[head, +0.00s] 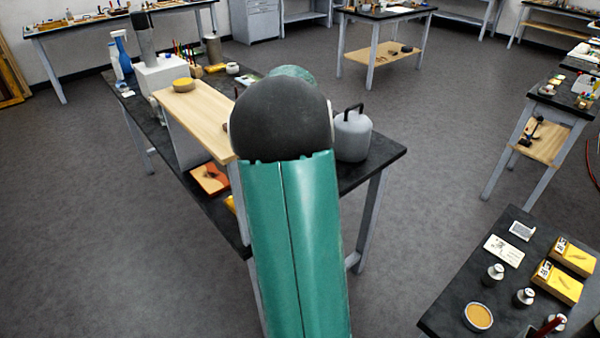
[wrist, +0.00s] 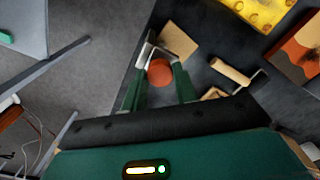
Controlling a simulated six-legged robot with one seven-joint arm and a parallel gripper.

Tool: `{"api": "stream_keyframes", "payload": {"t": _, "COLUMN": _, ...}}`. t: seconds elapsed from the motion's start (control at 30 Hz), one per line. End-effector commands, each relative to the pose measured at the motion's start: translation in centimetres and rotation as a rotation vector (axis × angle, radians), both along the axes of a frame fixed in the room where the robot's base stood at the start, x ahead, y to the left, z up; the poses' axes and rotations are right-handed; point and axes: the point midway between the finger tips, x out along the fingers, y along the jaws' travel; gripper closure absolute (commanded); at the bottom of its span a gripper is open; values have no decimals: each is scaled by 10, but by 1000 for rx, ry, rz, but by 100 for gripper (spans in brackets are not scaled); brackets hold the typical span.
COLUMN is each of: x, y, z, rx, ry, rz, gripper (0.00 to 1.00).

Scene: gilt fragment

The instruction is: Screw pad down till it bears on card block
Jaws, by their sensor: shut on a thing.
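In the wrist view my gripper (wrist: 160,76) has its two green fingers on either side of a round orange-red knob (wrist: 160,71), and is shut on it. A pale metal piece, perhaps part of a clamp (wrist: 146,47), shows just beyond the knob. A tan, square card-like block (wrist: 179,39) lies beside it on the dark bench top. The screw's pad is not visible, so I cannot tell whether it touches the block. In the head view my own arm hides the gripper and this work area.
A wooden-handled tool (wrist: 231,72) lies right of the fingers. A yellow ornate piece (wrist: 266,12) and an orange-red panel (wrist: 300,50) lie farther right. In the head view a raised wooden board (head: 205,112) and a grey handled weight (head: 352,138) flank my arm.

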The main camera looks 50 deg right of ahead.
Motion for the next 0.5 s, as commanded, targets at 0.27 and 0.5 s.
{"api": "stream_keyframes", "payload": {"t": 0.27, "x": 0, "y": 0, "z": 1, "rx": -1, "ry": 0, "rz": -14, "gripper": 94}}
{"api": "stream_keyframes", "payload": {"t": 0.5, "x": 0, "y": 0, "z": 0, "rx": -1, "ry": 0, "rz": -13, "gripper": 62}}
